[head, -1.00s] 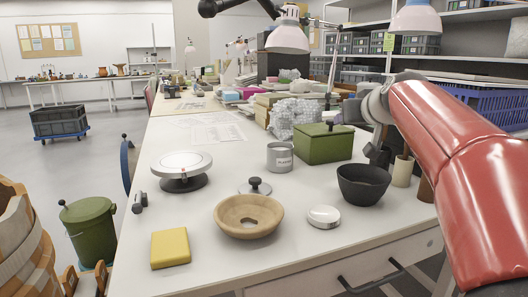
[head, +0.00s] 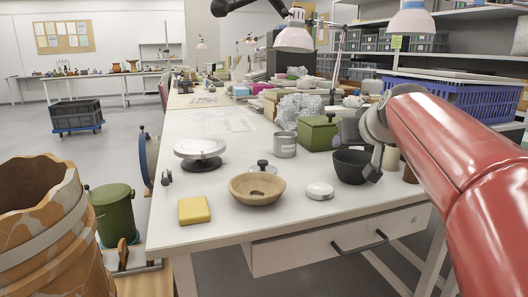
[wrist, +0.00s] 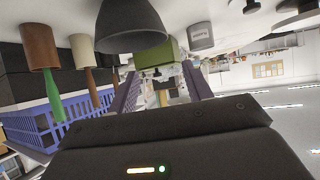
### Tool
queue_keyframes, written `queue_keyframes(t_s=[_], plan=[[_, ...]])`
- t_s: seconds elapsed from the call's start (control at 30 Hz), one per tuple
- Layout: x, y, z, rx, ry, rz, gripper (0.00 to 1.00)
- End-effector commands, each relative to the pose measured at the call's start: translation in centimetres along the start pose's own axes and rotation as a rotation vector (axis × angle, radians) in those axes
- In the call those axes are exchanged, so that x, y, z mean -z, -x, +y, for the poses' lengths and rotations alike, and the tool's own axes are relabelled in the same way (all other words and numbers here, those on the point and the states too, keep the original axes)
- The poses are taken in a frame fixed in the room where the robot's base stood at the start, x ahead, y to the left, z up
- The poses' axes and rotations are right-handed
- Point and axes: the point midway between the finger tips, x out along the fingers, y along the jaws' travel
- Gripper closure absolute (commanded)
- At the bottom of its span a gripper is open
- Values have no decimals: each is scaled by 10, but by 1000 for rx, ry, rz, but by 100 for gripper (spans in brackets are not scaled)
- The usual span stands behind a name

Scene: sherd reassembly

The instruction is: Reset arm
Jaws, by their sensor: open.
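My red arm reaches over the right side of the white table (head: 215,218). My gripper (wrist: 160,88) is open and empty in the wrist view, its two fingers apart. In the head view its dark end is partly hidden behind my arm, beside the black bowl (head: 349,168). The black bowl also shows in the wrist view (wrist: 130,25), where the scene looks upside down. The green box (head: 316,134) and the grey plaster tin (head: 284,146) are behind it. The wrist view shows the green box (wrist: 153,56) between the fingers.
A tan bowl (head: 257,190), yellow block (head: 194,210), white round lid (head: 319,191) and turntable (head: 200,148) stand on the table. A large patched terracotta vessel (head: 45,235) and green bin (head: 112,213) are at left. Blue crates (head: 470,103) are at right.

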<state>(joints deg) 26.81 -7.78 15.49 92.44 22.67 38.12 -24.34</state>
Motion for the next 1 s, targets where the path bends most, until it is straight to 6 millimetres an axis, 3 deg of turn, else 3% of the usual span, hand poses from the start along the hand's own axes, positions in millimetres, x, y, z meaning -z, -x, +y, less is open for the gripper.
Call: queue_keyframes(t_s=[0.27,0.37,0.5,0.6,0.7,0.83,1.0], plan=[[-78,45,-38,-6,0,-169,50],[-124,70,-49,-12,-8,-254,50],[-206,110,-58,-24,-25,-389,50],[-256,130,-60,-30,-36,-467,50],[-289,142,-59,-35,-44,-517,50],[-309,147,-58,-38,-48,-546,50],[-311,147,-58,-39,-49,-550,50]])
